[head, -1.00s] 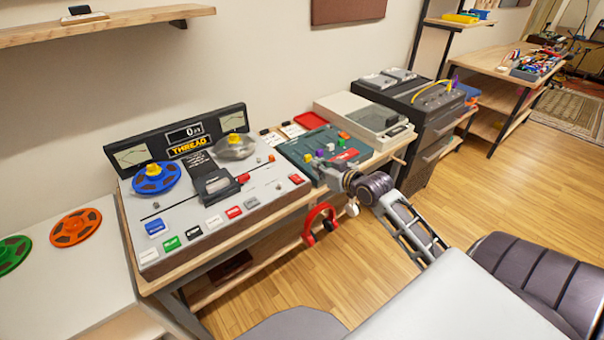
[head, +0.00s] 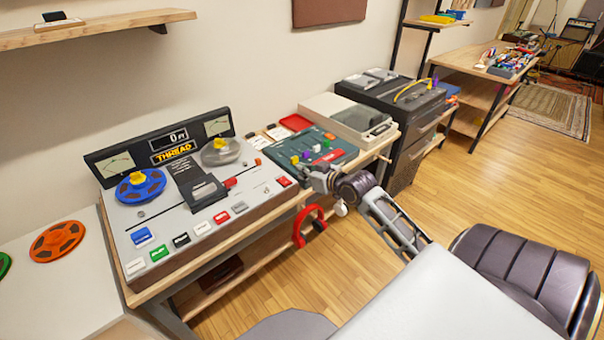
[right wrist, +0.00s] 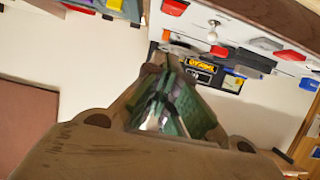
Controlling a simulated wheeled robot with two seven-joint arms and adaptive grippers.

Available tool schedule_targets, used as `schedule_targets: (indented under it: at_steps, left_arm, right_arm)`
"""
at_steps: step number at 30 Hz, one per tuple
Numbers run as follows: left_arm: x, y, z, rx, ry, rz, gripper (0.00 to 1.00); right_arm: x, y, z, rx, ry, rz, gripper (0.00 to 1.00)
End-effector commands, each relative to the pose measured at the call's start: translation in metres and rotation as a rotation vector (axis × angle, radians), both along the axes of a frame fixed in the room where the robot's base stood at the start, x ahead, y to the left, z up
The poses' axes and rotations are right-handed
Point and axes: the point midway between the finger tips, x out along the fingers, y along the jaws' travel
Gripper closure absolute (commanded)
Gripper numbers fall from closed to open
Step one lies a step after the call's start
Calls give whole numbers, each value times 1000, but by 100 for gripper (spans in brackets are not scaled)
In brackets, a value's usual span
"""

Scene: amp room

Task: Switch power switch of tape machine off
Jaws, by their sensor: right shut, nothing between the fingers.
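The tape machine (head: 165,222) is a grey deck on the wooden bench, with a black meter panel reading THREAD at its back. A row of coloured buttons runs along its front, and a red button (head: 284,182) sits near its right corner. I cannot read which control is the power switch. A small metal toggle or knob (right wrist: 213,24) shows in the right wrist view, beside the machine's red and white controls. My right gripper (head: 308,176) is shut and empty, just off the machine's right front corner. My left gripper is out of view.
A dark green mixer-like unit (head: 345,152) lies right of the tape machine, close behind my right gripper. Red headphones (head: 299,228) hang at the bench front. A white table with an orange reel (head: 57,242) is at left. The wooden floor at right is open.

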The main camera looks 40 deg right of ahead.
Motion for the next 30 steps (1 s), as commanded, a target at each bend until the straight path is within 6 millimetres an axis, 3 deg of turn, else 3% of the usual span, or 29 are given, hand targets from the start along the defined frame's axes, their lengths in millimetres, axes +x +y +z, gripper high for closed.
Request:
schedule_targets:
  at_steps: [16, 30]
  left_arm:
    - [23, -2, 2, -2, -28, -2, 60]
    - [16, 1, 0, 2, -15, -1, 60]
  right_arm:
    - [37, 3, -14, 1, -1, 0, 100]
    - [71, 6, -27, 0, -1, 0, 100]
